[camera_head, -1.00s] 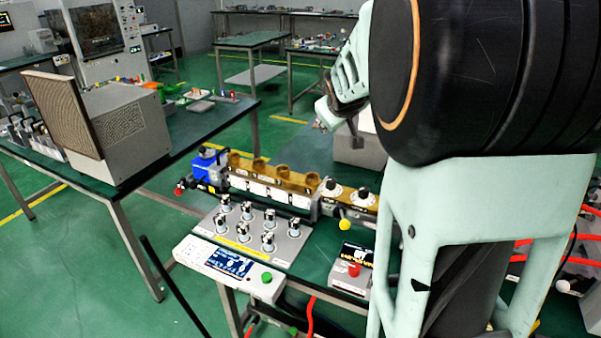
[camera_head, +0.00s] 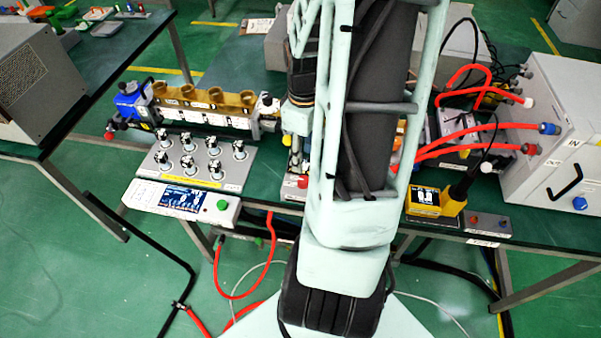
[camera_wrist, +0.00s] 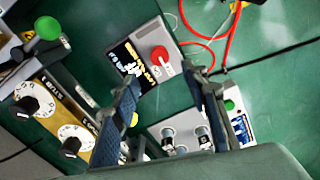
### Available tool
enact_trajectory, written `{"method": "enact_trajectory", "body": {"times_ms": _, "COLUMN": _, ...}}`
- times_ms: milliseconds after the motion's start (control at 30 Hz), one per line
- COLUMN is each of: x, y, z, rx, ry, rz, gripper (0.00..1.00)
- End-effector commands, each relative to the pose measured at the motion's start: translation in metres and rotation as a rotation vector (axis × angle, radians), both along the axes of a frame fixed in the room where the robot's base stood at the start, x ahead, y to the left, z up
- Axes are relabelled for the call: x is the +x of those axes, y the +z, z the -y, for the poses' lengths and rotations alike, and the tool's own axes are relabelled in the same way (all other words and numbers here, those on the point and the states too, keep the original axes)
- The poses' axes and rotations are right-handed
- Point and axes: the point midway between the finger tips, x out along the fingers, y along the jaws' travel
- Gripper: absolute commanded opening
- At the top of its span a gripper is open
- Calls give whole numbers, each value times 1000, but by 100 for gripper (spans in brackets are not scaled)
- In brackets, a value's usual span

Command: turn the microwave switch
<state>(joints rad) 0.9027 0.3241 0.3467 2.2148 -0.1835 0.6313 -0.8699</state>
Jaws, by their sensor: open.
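My gripper (camera_wrist: 162,78) is open and empty in the wrist view, its two dark fingers reaching up from the bottom. Beyond the fingertips lies a grey box (camera_wrist: 175,28) with a dark display and a red round knob (camera_wrist: 160,57). To the left is a panel with black knobs on white dials, one of them a black knob (camera_wrist: 26,107). I cannot tell which control is the microwave switch. The gripper is not clearly visible there.
A panel with several upright switches (camera_head: 200,160) and a white box with a screen and green button (camera_head: 180,197) stand left of my arm. Red hoses (camera_head: 475,128) run to a white cabinet (camera_head: 560,130) at right. A yellow-black device (camera_head: 440,198) sits near the front edge.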

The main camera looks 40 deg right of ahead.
Motion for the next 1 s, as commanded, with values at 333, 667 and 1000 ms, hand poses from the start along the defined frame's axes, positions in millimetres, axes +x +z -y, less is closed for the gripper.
{"method": "enact_trajectory", "body": {"times_ms": 333, "x": 0, "y": -58, "z": -1, "rx": 4, "ry": 1, "rz": -2, "gripper": 41}}
{"method": "enact_trajectory", "body": {"times_ms": 667, "x": 1, "y": -98, "z": 0, "rx": 0, "ry": 0, "rz": 1, "gripper": 41}}
{"method": "enact_trajectory", "body": {"times_ms": 1000, "x": 1, "y": -104, "z": 0, "rx": -1, "ry": -1, "rz": 3, "gripper": 41}}
